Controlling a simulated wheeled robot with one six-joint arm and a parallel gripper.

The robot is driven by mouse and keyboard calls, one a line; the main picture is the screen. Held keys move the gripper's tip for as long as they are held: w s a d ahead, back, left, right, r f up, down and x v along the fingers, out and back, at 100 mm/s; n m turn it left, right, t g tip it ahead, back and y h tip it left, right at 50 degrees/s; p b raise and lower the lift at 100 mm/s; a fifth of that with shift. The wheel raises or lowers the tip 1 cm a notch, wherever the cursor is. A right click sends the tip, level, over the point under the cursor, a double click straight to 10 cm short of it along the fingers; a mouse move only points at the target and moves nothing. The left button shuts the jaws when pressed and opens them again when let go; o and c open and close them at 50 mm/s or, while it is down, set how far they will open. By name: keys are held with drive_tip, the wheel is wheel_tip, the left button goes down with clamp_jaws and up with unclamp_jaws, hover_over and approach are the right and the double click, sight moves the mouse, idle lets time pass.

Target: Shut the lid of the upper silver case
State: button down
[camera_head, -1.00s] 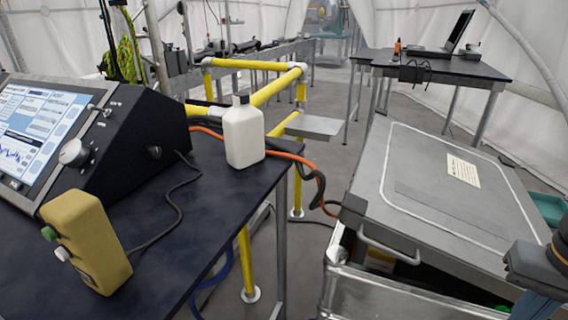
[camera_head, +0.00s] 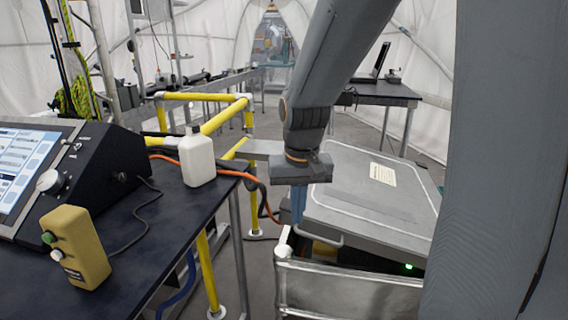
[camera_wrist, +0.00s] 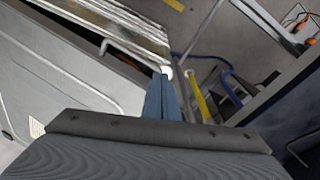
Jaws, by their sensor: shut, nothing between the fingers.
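The silver case's grey lid (camera_head: 365,197) lies at the right in the head view, tilted, with a pale label and a front handle (camera_head: 325,241). A dark gap with a green light shows under its front edge, above shiny metal walls (camera_head: 345,288). The lid also shows at the left in the wrist view (camera_wrist: 62,82), with the shiny metal (camera_wrist: 125,22) beyond it. My gripper (camera_head: 298,218) is shut and empty, its blue fingers pointing down at the lid's left front corner. In the wrist view the fingertips (camera_wrist: 160,78) appear close to the handle; I cannot tell whether they touch.
A dark table (camera_head: 165,215) at the left holds a white bottle (camera_head: 197,160), a yellow button box (camera_head: 77,248) and a console (camera_head: 75,165). Yellow rails (camera_head: 208,280) and orange cables run between table and case. A laptop table (camera_head: 385,94) stands behind.

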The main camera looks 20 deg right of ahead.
drive_tip(key=w+d+r+m+t+p, duration=0.1)
drive_tip(key=w+d+r+m+p, duration=0.15)
drive_tip(key=w+r, duration=0.45)
drive_tip(key=w+d+r+m+t+p, duration=0.1)
drive_tip(key=w+d+r, duration=0.3)
drive_tip(key=w+r, duration=0.35)
drive_tip(key=shift+h, duration=0.4)
drive_tip(key=p+x, duration=0.1)
drive_tip(key=x, duration=0.3)
drive_tip(key=s+x, duration=0.1)
drive_tip(key=x, duration=0.3)
drive_tip(key=p+x, duration=0.1)
drive_tip(key=x, duration=0.4)
drive_tip(key=shift+s+a+f+p, duration=0.2)
drive_tip(key=shift+a+f+p, duration=0.1)
drive_tip(key=shift+a+p, duration=0.05)
